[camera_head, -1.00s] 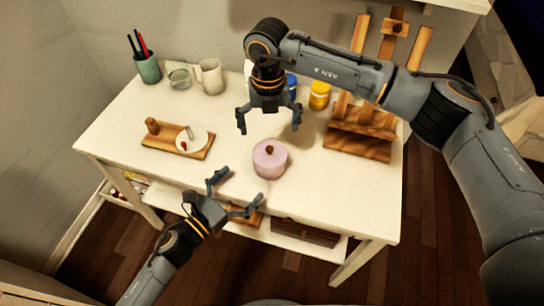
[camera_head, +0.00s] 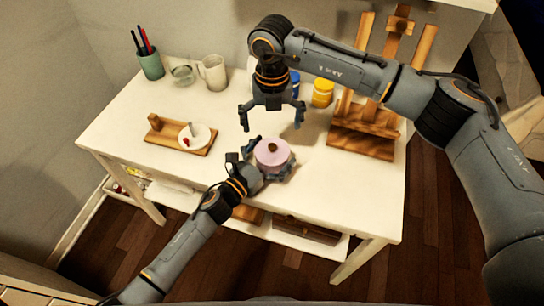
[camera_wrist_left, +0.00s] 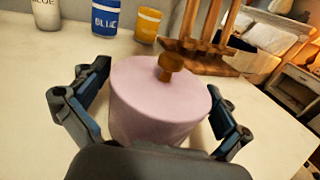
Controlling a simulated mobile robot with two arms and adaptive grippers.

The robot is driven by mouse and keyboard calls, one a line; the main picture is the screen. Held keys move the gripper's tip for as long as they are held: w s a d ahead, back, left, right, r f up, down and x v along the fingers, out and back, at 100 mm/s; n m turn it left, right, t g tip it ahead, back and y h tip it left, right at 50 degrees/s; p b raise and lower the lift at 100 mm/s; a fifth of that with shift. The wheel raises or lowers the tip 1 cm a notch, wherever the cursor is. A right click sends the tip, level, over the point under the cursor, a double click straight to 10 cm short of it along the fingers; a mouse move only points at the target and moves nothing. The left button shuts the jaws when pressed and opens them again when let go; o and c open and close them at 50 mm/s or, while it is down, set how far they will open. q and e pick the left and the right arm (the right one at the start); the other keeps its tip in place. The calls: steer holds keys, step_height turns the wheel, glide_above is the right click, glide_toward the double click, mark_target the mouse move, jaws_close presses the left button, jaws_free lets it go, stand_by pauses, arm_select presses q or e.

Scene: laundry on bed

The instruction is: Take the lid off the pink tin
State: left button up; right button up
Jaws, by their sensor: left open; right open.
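The pink tin (camera_head: 272,153) is a round tin with its lid on and a brown knob (camera_head: 272,147) on top. It stands upright on the white table, and it fills the middle of the left wrist view (camera_wrist_left: 155,110). My left gripper (camera_head: 272,168) is open at table height, with one finger on each side of the tin. In the left wrist view gaps show between both fingers and the tin's wall. My right gripper (camera_head: 272,118) is open and empty, pointing down above and behind the tin.
The white table (camera_head: 330,195) is clear to the right of the tin. A wooden board (camera_head: 165,136) with a white dish lies left. A pen cup (camera_head: 150,66), a glass and a mug (camera_head: 212,72) stand behind. Blue and yellow jars (camera_head: 322,93) and a wooden easel (camera_head: 362,140) stand back right.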

arm_select(q)
steer(key=c, duration=1.5)
arm_select(e)
steer(key=c, duration=0.4)
steer(key=shift+a+y, duration=0.3)
steer(key=c, duration=0.3)
steer(key=a+y, duration=0.1)
steer(key=a+n+y, duration=0.1)
steer(key=y, duration=0.1)
steer(key=a+n+y, duration=0.1)
steer(key=a, duration=0.1)
steer(key=shift+s+a+f+y, duration=0.1)
steer(key=shift+s+f+y, duration=0.15)
steer(key=shift+y, duration=0.15)
steer(key=c, duration=0.5)
steer(key=n+t+y, duration=0.5)
steer(key=t, duration=0.8)
glide_toward(274, 147)
steer(key=x, duration=1)
steer(key=shift+w+a, duration=0.2)
steer(key=shift+w, duration=0.15)
